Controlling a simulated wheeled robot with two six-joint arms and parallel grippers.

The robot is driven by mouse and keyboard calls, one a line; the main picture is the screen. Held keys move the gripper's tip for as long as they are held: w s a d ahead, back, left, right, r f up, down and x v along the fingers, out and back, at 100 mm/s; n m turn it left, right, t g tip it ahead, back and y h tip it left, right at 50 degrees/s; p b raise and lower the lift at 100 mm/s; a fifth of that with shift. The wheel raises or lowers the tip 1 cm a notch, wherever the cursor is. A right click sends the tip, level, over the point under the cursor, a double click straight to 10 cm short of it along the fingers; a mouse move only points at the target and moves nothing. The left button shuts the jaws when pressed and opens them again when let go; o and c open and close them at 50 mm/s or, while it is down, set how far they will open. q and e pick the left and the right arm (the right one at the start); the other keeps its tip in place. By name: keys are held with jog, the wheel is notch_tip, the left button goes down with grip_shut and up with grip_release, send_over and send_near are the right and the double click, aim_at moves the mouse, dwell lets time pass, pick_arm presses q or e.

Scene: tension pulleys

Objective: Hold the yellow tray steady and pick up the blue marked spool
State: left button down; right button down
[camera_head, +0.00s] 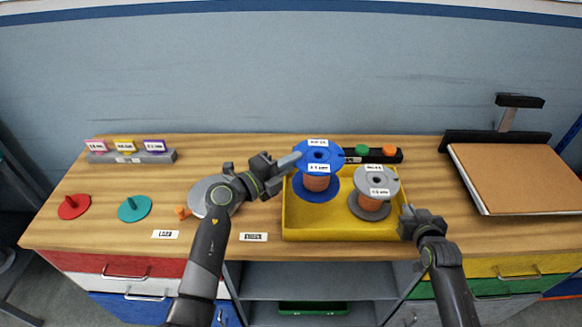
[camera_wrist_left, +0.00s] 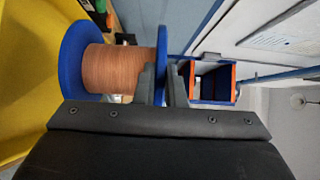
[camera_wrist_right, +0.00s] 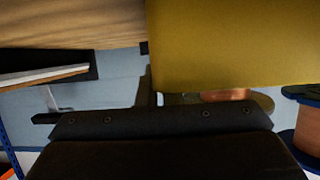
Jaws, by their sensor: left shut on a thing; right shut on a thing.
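The yellow tray (camera_head: 300,222) stands on the wooden bench and holds two spools. The blue spool (camera_head: 318,152), wound with copper wire and marked with white labels, is in the tray's left part. A grey spool (camera_head: 377,182) with copper wire is to its right. My left gripper (camera_head: 294,162) is shut on the blue spool's upper flange; the left wrist view shows the blue flange (camera_wrist_left: 162,62) between its fingers. My right gripper (camera_head: 407,214) is shut on the tray's right wall, and the yellow wall (camera_wrist_right: 230,45) fills much of the right wrist view. The spool's underside contact is unclear.
A red disc (camera_head: 74,206), a teal disc (camera_head: 134,208) and a grey disc partly behind my left arm lie on the left. A grey rack (camera_head: 130,157) with coloured tags stands behind them. A dark bar (camera_head: 394,155) is behind the tray; a brown board (camera_head: 520,175) lies right.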

jog(key=c, duration=1.5)
grip_release()
